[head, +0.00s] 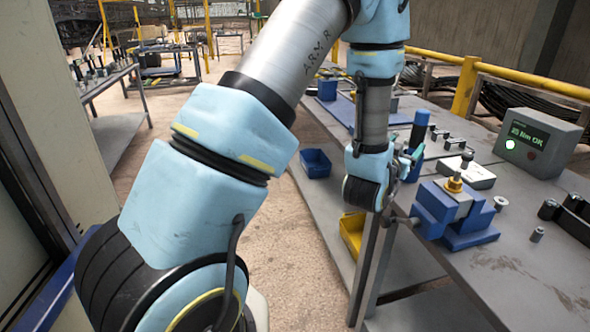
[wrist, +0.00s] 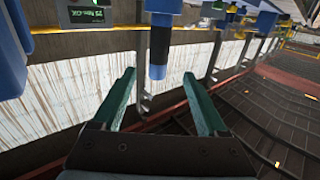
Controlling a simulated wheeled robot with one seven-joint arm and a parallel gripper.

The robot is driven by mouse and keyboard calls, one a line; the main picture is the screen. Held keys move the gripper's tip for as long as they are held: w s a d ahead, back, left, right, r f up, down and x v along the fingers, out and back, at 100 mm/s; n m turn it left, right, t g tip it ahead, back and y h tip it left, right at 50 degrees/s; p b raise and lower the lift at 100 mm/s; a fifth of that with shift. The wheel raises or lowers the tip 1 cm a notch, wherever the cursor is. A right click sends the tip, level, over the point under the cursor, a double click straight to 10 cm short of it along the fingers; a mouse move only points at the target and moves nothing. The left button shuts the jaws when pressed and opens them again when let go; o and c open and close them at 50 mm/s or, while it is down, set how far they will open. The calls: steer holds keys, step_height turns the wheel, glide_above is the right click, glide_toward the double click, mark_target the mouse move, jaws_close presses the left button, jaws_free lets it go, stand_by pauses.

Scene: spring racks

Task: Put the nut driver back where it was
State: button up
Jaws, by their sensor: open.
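A blue upright cylinder with a dark band, which looks like the nut driver's handle (head: 419,128), stands at the bench's near edge in the head view. What supports the driver is largely hidden.
A blue vise (head: 462,217) with a brass fitting sits right of my gripper. A grey display box (head: 540,142) with a green light is behind it. Loose metal parts lie on the bench (head: 520,270). A yellow bin (head: 352,236) and a blue bin (head: 315,162) are below.

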steer(key=w+a+f+n+g+y, duration=0.2)
steer(key=a+g+y, duration=0.15)
steer(key=a, duration=0.65)
steer(key=w+a+f+n+g+y, duration=0.2)
steer(key=a+y, duration=0.3)
steer(key=a, duration=0.6)
steer(key=s+a+r+n+g+y, duration=0.1)
steer(key=s+a+g, duration=0.5)
steer(key=s+a, duration=0.8)
steer(key=shift+s+a+n+g+y, duration=0.2)
steer(key=shift+a+n+g+y, duration=0.15)
steer(key=shift+a+n+y, duration=0.6)
